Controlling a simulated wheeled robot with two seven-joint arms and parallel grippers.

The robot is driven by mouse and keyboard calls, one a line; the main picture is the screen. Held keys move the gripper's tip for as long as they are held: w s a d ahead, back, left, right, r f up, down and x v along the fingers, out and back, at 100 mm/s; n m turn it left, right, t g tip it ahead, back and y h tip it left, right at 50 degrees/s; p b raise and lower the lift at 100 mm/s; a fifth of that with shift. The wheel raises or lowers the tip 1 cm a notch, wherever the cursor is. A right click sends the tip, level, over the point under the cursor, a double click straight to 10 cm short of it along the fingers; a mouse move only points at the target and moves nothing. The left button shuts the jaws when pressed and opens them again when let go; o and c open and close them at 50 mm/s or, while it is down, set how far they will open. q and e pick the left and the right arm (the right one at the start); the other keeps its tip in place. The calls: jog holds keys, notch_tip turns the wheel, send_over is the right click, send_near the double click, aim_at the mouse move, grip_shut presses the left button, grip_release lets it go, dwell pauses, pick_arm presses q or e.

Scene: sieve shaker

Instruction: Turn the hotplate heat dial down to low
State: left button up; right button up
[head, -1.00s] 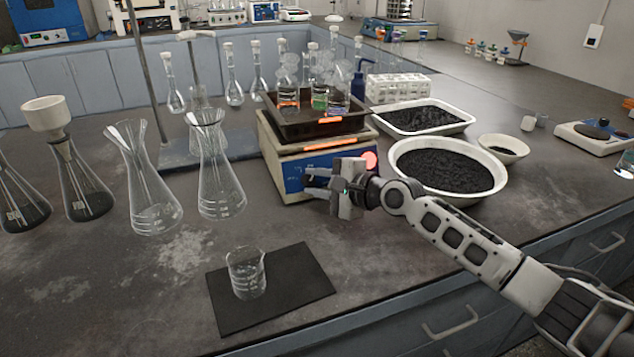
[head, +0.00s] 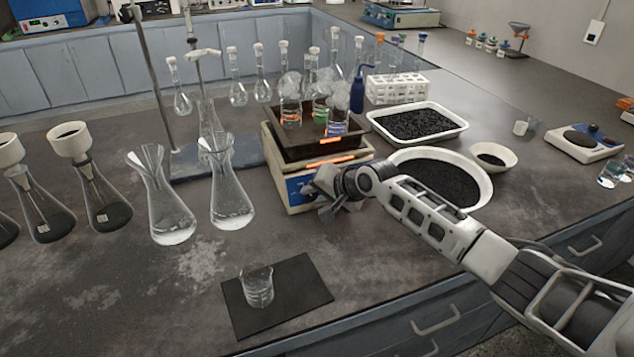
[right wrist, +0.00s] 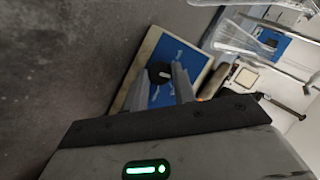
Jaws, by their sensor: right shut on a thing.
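The hotplate (head: 282,178) has a cream body and a blue front panel. My right gripper (head: 338,190) is at the front panel and covers the dial in the head view. In the right wrist view the round black heat dial (right wrist: 160,73), with a pale pointer mark, sits on the blue panel at my fingertips. The right gripper is shut on the dial. I cannot read any scale around it. My left gripper is not in view.
Conical flasks (head: 228,195) stand left of the hotplate. A small beaker (head: 257,287) stands on a black mat (head: 312,288) in front. A white bowl of black granules (head: 477,193) lies close behind my right arm.

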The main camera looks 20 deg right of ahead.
jog(key=shift+n+g+h+p, duration=0.3)
jog(key=shift+n+h+p, duration=0.2)
jog(key=shift+n+p, duration=0.4)
jog(key=o, duration=1)
jog(key=shift+r, duration=0.1)
jog(key=v, duration=1.5)
jog(key=shift+s+r, duration=0.2)
jog(key=shift+s, duration=0.25)
